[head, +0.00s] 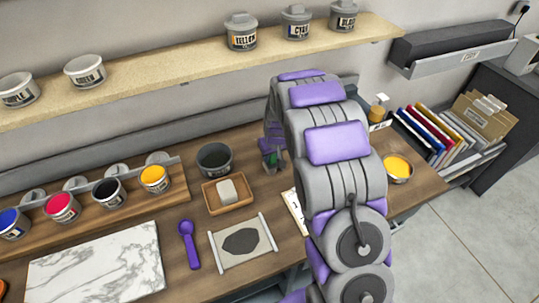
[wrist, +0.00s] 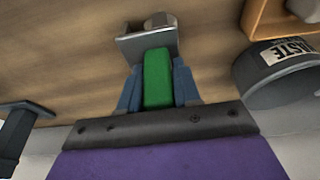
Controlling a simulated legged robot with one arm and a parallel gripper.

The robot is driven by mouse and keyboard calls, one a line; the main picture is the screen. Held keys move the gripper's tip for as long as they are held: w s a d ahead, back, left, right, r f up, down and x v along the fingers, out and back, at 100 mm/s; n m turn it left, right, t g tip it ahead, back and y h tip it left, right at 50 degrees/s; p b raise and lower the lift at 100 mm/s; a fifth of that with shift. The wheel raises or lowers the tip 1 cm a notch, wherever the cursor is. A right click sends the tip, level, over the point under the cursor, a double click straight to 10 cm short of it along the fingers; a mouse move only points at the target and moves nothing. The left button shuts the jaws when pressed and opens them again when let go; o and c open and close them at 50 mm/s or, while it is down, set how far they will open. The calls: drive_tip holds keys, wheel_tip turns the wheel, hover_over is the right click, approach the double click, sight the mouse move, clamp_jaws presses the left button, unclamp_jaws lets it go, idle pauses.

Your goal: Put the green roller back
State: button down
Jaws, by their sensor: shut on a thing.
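The green roller (wrist: 157,78) shows in the wrist view as a green handle between my gripper's two blue-grey fingers. My gripper (wrist: 157,88) is shut on it. A grey metal piece with a rounded part (wrist: 147,42) stands just beyond the handle; I cannot tell whether it is the roller's head or a holder. In the head view my gripper (head: 271,158) is over the back of the wooden table, right of the dark pot, with a bit of green showing. My arm hides much of that area.
A grey waste pot (wrist: 285,75) is close on the right in the wrist view, and a dark bracket-like piece (wrist: 22,125) is at left. The head view shows a wooden tray (head: 210,205) with a pale block, a purple spoon (head: 188,245), a marble slab (head: 95,268) and a yellow-filled bowl (head: 397,168).

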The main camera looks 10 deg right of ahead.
sight(273, 167)
drive_tip(key=shift+s+f, duration=0.4)
drive_tip(key=shift+f, duration=0.1)
drive_tip(key=c, duration=1.2)
unclamp_jaws()
drive_tip(key=o, duration=0.4)
drive_tip(key=shift+s+a+f, duration=0.2)
drive_tip(key=shift+s+a, duration=0.05)
drive_tip(key=shift+a, duration=0.3)
drive_tip(key=shift+d, duration=0.4)
drive_tip(key=w+a+p+v, duration=0.1)
drive_tip(key=w+p+v, duration=0.1)
drive_tip(key=v, duration=1)
drive_tip(key=s+r+g, duration=0.1)
drive_tip(key=s+r, duration=0.2)
drive_tip(key=s, duration=1.1)
drive_tip(key=s+r+m+g, duration=0.1)
drive_tip(key=s+r, duration=0.3)
drive_tip(key=s, duration=1)
drive_tip(key=s+r+m+g, duration=0.1)
drive_tip(key=s+r+g, duration=0.2)
drive_tip(key=s, duration=1)
drive_tip(key=shift+s+r+h, duration=0.3)
drive_tip(key=shift+s+r, duration=0.1)
drive_tip(key=shift+r, duration=0.35)
drive_tip(key=shift+f+b, duration=0.1)
drive_tip(key=shift+b, duration=0.2)
